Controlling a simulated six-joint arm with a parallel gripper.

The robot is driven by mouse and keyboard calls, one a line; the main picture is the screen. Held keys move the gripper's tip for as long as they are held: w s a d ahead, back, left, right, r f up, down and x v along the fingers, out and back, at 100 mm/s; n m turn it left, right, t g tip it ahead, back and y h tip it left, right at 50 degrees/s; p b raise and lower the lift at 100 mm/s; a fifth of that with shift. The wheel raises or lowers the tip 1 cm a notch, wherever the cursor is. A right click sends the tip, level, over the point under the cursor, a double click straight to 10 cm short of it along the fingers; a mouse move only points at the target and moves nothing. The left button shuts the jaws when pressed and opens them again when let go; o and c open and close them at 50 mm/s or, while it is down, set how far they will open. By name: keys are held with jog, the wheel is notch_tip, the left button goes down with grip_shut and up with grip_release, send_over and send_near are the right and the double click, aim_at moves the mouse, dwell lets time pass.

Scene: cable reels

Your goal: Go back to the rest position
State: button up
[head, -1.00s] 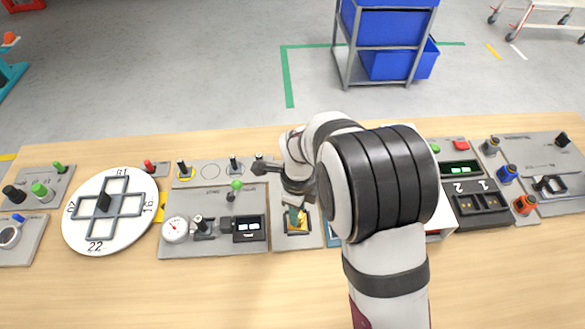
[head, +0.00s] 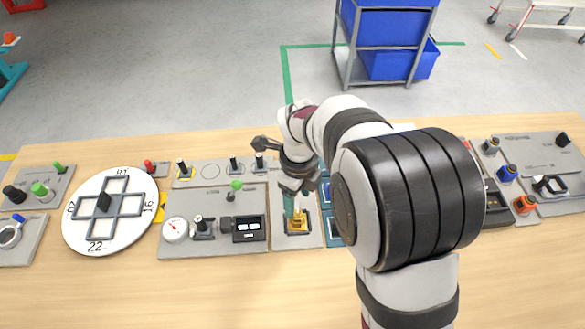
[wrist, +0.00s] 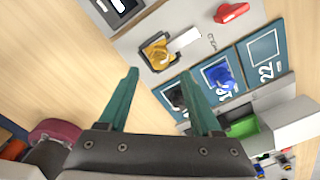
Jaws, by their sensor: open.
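My gripper (head: 294,211) hangs in the middle of the workbench, above a grey panel with a yellow piece (head: 299,222) on it. In the wrist view my gripper (wrist: 166,92) shows two green fingers spread apart with nothing between them. The yellow piece (wrist: 158,52) lies beyond the fingertips on its grey panel, near a red knob (wrist: 231,13). My arm hides much of the bench to the right of the gripper in the head view.
A white round board (head: 75,222) and a grey panel with a gauge (head: 176,230) stand to the left. Blue tiles (wrist: 264,52) lie beside the yellow piece's panel. More control panels (head: 552,150) are at the right. The front of the wooden bench (head: 200,290) is clear.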

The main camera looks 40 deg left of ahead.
jog(key=shift+r, duration=0.75)
jog(key=shift+d, duration=0.1)
jog(key=d+r+n, duration=0.2)
jog(key=d+r, duration=0.2)
jog(key=d, duration=0.4)
jog(key=d+r+n, duration=0.2)
jog(key=d+r, duration=0.2)
jog(key=d, duration=0.4)
jog(key=s+d+r+n+y, duration=0.1)
jog(key=s+d+r+n, duration=0.1)
jog(key=s+d+n, duration=0.4)
jog(key=s+d, duration=0.5)
jog(key=d, duration=0.2)
jog(key=shift+s+d+r+n+y, duration=0.2)
jog(key=shift+s+r+n+y, duration=0.1)
jog(key=shift+y, duration=0.1)
